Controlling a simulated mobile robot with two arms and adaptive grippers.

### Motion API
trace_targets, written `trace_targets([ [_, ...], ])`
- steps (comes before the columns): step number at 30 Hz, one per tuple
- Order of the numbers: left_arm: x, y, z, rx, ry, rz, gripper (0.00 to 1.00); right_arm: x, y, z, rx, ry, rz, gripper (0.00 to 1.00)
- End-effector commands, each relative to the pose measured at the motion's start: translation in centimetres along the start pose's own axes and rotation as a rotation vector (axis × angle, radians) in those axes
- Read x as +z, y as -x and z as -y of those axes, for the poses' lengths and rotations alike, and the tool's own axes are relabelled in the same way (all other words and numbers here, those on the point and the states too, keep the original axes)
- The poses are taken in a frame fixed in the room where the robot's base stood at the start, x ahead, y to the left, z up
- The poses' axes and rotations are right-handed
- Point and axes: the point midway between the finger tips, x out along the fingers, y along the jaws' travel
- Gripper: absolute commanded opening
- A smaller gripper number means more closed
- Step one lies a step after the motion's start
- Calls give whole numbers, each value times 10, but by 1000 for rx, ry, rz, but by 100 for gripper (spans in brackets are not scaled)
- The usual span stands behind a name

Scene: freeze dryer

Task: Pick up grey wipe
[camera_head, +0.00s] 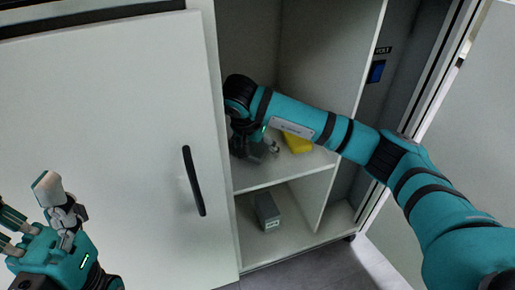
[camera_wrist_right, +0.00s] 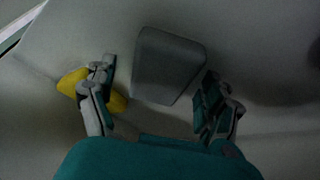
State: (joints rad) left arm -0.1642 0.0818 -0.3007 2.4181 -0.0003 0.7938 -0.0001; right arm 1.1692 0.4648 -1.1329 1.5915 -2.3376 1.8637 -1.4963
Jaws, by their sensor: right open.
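The grey wipe (camera_wrist_right: 168,65) shows in the right wrist view as a rounded grey block on a pale surface. It lies ahead of and between the two spread fingers of my right gripper (camera_wrist_right: 155,95), with gaps to both. In the head view my right gripper (camera_head: 262,152) is inside the open cabinet, low over the upper shelf. It is open and empty. I cannot make out the wipe there; my arm and gripper cover that area. My left gripper (camera_head: 30,212) is at the lower left, outside the cabinet, with fingers apart and nothing between them.
A yellow object (camera_head: 297,142) lies on the upper shelf (camera_head: 300,169), close to my right gripper; in the wrist view it is behind the left finger. A grey box (camera_head: 267,212) stands on the lower shelf. The closed white door (camera_head: 110,150) with a black handle (camera_head: 194,181) is at left.

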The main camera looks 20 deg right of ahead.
Motion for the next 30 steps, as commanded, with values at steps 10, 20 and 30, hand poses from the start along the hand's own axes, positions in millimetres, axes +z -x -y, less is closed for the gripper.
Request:
trace_targets([
  [10, 0, 0, 0, 0, 0, 0, 85, 0, -1, -1, 4, 1, 1, 41],
  [20, 0, 0, 0, 0, 0, 1, 85, 1, -3, -2, 10, 2, 3, 33],
  [30, -3, 4, 1, -21, 6, 62, 85, -21, 48, -1, 3, -1, -3, 33],
])
